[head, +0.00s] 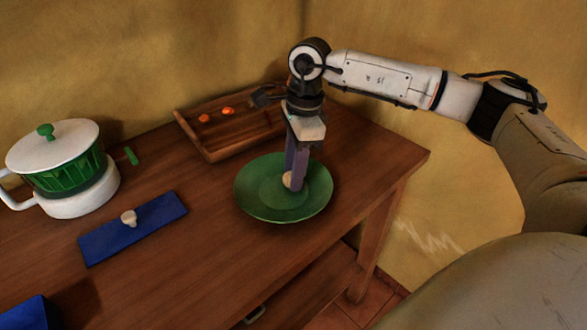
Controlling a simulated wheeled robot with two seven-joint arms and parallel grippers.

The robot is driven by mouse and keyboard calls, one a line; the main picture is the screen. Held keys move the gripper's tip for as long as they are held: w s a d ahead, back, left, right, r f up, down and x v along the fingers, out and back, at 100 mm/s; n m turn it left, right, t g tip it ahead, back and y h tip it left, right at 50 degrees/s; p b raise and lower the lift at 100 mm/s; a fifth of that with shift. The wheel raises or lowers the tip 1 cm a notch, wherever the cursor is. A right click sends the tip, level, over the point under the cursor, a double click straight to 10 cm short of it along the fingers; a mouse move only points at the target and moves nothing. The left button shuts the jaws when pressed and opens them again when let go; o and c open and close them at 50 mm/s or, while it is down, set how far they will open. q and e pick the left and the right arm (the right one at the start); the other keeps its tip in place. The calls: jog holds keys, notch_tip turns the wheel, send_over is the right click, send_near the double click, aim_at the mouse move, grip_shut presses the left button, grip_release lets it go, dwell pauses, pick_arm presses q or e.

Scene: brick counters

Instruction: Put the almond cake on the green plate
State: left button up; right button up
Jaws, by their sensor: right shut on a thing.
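The green plate (258,206) lies on the wooden table near its right end. My right gripper (294,182) points down over the middle of the plate. It is shut on a small tan, rounded piece, which looks like the almond cake (288,180). The cake is low over the plate's centre, partly hidden by the fingers. I cannot tell whether it touches the plate. My left gripper is not in view.
A wooden tray (215,153) with small orange pieces stands behind the plate. A blue mat (160,222) with a small pale knob-like object (128,217) lies left. A green and white lidded pot (62,170) is farther left. The table's front edge is close to the plate.

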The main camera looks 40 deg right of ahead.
jog(key=shift+f, duration=0.1)
jog(key=shift+f, duration=0.15)
jog(key=o, duration=1)
jog(key=shift+o, duration=0.2)
notch_tip(320, 180, up, 12)
jog(key=d, duration=0.1)
jog(key=shift+s+d+r, duration=0.15)
jog(key=shift+s+r, duration=0.1)
jog(key=shift+s, duration=0.05)
jog(key=shift+f, duration=0.1)
